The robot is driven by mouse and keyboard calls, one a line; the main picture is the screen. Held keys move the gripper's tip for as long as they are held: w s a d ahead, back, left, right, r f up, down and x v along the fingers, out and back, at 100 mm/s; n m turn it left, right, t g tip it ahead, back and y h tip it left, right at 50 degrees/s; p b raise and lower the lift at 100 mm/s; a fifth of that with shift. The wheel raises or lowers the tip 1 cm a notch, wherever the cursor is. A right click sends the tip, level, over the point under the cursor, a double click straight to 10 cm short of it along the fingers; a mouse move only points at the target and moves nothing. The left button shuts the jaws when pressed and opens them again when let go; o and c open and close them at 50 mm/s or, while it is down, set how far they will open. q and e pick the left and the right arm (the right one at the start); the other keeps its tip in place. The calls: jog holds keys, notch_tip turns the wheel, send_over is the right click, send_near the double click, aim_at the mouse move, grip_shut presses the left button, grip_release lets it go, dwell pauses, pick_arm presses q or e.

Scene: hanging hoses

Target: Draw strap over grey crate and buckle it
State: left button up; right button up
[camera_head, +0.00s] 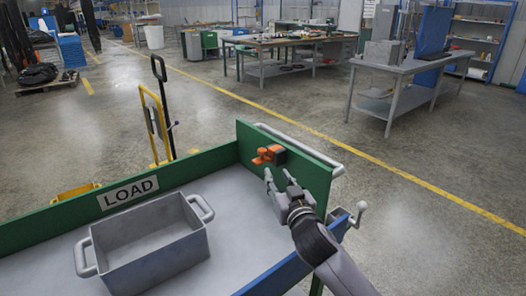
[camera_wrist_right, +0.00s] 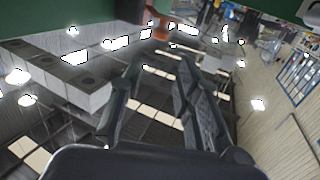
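The grey crate (camera_head: 150,240), open-topped with a handle at each end, sits on the grey cart bed. An orange part with a dark piece (camera_head: 268,155), perhaps the strap end or buckle, is on the inside of the green end wall. Orange also shows at the top of the right wrist view (camera_wrist_right: 152,24). My right gripper (camera_head: 279,178) is just in front of and below the orange part, apart from it. Its two fingers stand apart with nothing between them (camera_wrist_right: 150,95). No strap lies across the crate. My left gripper is out of view.
The cart has a green side wall (camera_head: 60,225) with a LOAD sign (camera_head: 128,192), and a green end wall (camera_head: 315,175) with a grey rail. A crank handle (camera_head: 356,214) sticks out at the right corner. Bare bed (camera_head: 235,215) lies between crate and end wall.

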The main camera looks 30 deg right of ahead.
aim_at(263, 152)
jog(key=p+x, duration=0.1)
jog(key=x, duration=1.3)
jog(key=shift+w+f, duration=0.1)
jog(key=shift+c, duration=0.5)
grip_shut()
